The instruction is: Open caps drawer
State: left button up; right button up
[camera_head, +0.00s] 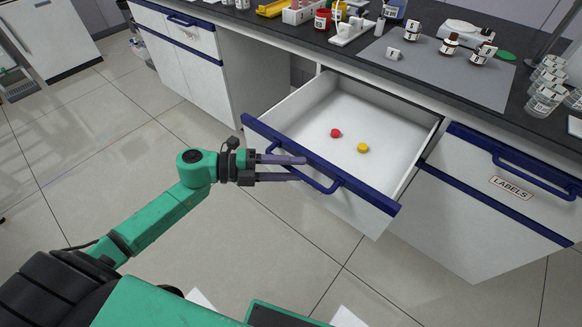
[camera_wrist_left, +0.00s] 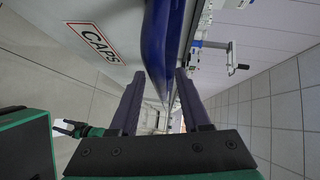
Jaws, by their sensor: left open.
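The caps drawer (camera_head: 290,110) stands pulled out from the bench in the head view. A red cap (camera_head: 336,133) and a yellow cap (camera_head: 363,148) lie on its floor. Its front has a blue top edge and a blue handle (camera_head: 322,186). In the left wrist view the blue bar (camera_wrist_left: 158,50) runs down toward the gap between the fingertips (camera_wrist_left: 160,85), beside the CAPS label (camera_wrist_left: 92,41). Contact cannot be told. A small green and black arm end (camera_wrist_left: 72,128), apparently my right one, shows at lower left.
A closed drawer with a LABELS sign (camera_head: 511,188) is to the right. Another closed drawer (camera_head: 190,35) is to the left. The dark bench top (camera_head: 290,37) holds bottles, jars, a rack and a scale. The tiled floor in front is clear.

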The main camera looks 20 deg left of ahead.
dwell(0.3)
pick_arm(q)
jog(key=v, duration=1.4)
jog(key=shift+a, duration=0.3)
jog(key=shift+s, duration=0.1)
